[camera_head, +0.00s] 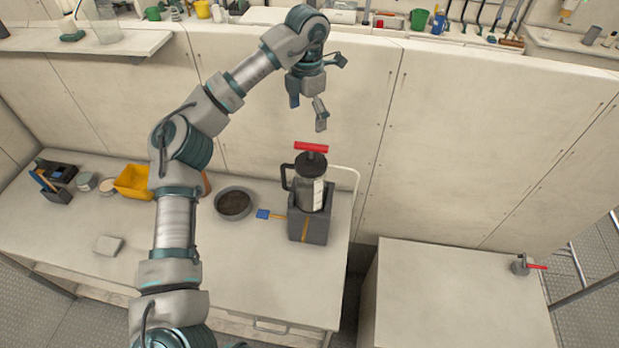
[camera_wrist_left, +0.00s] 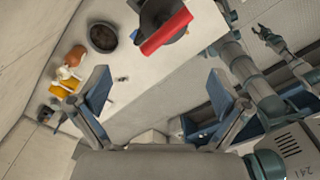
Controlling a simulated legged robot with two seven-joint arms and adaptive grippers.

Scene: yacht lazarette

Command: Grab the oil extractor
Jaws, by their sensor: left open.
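The oil extractor (camera_head: 311,190) is a clear-walled cylinder with a black lid, a black side handle and a red T-handle on top. It stands upright on a dark grey box at the right end of the bench. My left gripper (camera_head: 307,108) is open and empty above the red handle, apart from it. In the left wrist view the red handle (camera_wrist_left: 166,34) is at the top centre, beyond the open fingers of my left gripper (camera_wrist_left: 165,100). What looks like my right gripper (camera_wrist_left: 266,36) is small at the upper right; its jaws are unclear.
A round bowl of dark material (camera_head: 234,204), a blue-and-yellow brush (camera_head: 270,214) and a yellow bin (camera_head: 133,182) are on the bench. A thin pale rail (camera_head: 357,185) rises beside the extractor. A lower white surface (camera_head: 450,300) at right holds a small red-handled item (camera_head: 522,266).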

